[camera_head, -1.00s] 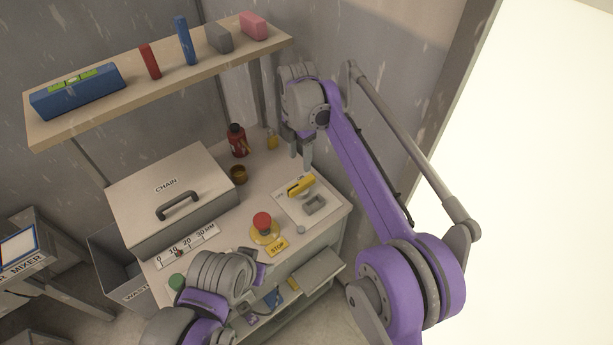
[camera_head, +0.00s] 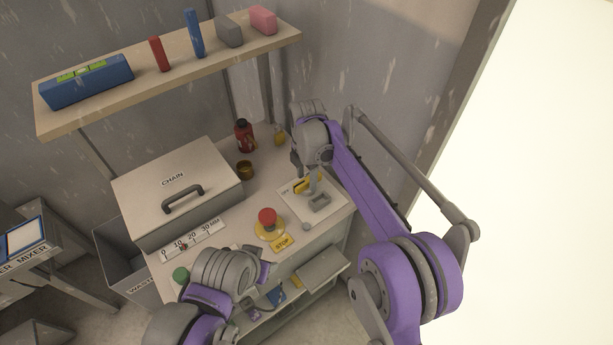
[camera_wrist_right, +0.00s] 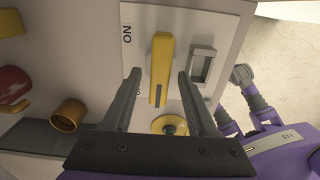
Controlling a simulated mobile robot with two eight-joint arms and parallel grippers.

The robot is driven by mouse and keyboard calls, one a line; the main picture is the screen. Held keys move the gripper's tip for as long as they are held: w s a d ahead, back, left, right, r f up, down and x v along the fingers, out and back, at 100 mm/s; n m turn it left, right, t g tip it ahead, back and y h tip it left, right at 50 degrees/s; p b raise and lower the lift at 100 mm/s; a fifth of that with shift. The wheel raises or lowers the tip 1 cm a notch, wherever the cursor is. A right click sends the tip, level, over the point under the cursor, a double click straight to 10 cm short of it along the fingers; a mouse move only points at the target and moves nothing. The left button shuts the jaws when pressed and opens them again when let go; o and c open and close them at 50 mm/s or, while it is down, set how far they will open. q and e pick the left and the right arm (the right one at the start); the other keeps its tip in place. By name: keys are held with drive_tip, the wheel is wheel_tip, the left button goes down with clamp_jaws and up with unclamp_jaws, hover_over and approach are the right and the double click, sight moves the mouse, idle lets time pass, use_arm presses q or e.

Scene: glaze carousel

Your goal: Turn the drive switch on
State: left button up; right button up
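The drive switch is a yellow lever (camera_wrist_right: 161,60) on a white plate (camera_wrist_right: 214,30) in the right wrist view. An ON label (camera_wrist_right: 127,33) is beside its upper part; another label lower down is mostly hidden by a finger. The lever also shows in the head view (camera_head: 301,185), partly covered by my gripper. My right gripper (camera_wrist_right: 158,77) is open, with one finger on each side of the lever. Gaps show between fingers and lever. It also appears in the head view (camera_head: 307,184). My left gripper (camera_head: 266,278) is low at the cabinet front; its fingers are unclear.
A grey rectangular frame (camera_wrist_right: 202,66) is beside the lever. The red stop button (camera_head: 268,216) sits left of the plate. A brown cup (camera_head: 245,170), a red bottle (camera_head: 243,136) and the CHAIN box (camera_head: 150,190) stand farther left. A shelf (camera_head: 110,108) hangs above.

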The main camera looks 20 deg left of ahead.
clamp_jaws()
drive_tip(key=shift+m, duration=0.4)
drive_tip(key=m, duration=0.8)
drive_tip(key=shift+w, duration=0.1)
drive_tip(key=m, duration=0.5)
drive_tip(key=shift+w, duration=0.1)
drive_tip(key=shift+m, duration=2)
